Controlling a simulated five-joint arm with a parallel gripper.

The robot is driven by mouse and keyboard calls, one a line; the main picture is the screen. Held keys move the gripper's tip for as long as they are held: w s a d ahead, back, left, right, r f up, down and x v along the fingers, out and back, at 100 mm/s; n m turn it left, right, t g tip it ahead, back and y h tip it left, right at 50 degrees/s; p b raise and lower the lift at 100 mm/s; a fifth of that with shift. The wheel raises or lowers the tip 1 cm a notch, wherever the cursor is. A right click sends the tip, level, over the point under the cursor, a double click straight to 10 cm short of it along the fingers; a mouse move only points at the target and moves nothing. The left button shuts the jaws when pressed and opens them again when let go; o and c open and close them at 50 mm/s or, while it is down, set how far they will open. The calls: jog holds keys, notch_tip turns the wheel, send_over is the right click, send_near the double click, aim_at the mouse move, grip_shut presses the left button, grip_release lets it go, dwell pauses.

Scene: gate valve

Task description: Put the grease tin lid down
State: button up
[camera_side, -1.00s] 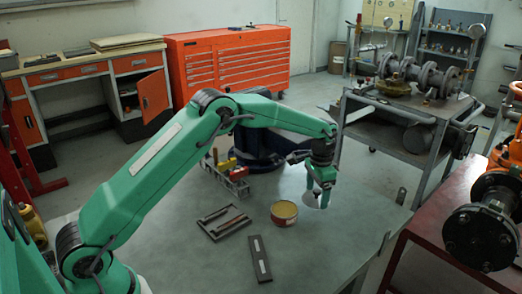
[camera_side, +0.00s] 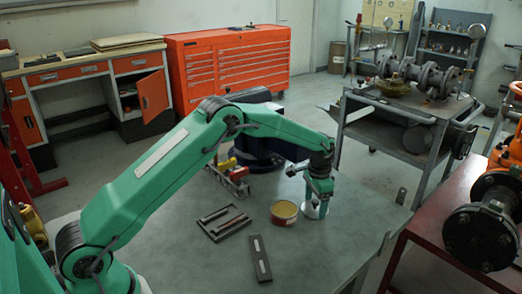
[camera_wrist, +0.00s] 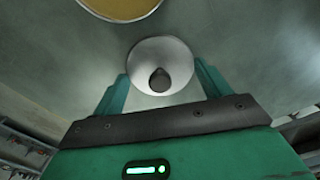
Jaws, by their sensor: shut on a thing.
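The grease tin lid (camera_wrist: 160,52), a pale round disc with a dark knob, sits between the two green fingers of my gripper (camera_wrist: 160,88) in the wrist view. My gripper is shut on it. In the side view my gripper (camera_side: 317,197) points down, with the lid (camera_side: 315,212) low at the tabletop. I cannot tell whether the lid touches the table. The open grease tin (camera_side: 284,214), red with yellow grease inside, stands just left of the lid, apart from it. The tin's yellow top (camera_wrist: 120,6) also shows at the top edge of the wrist view.
A dark tray (camera_side: 223,222) with tools lies left of the tin. A dark flat bar (camera_side: 260,259) lies nearer the front. A small rack of parts (camera_side: 232,180) stands behind. The tabletop (camera_side: 335,250) in front of the lid is clear.

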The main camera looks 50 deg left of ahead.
aim_at(315, 200)
jog(key=shift+f, duration=0.1)
jog(key=o, duration=1)
jog(key=shift+c, duration=0.2)
notch_tip(315, 200, up, 12)
jog(key=shift+r, duration=0.2)
dwell(0.3)
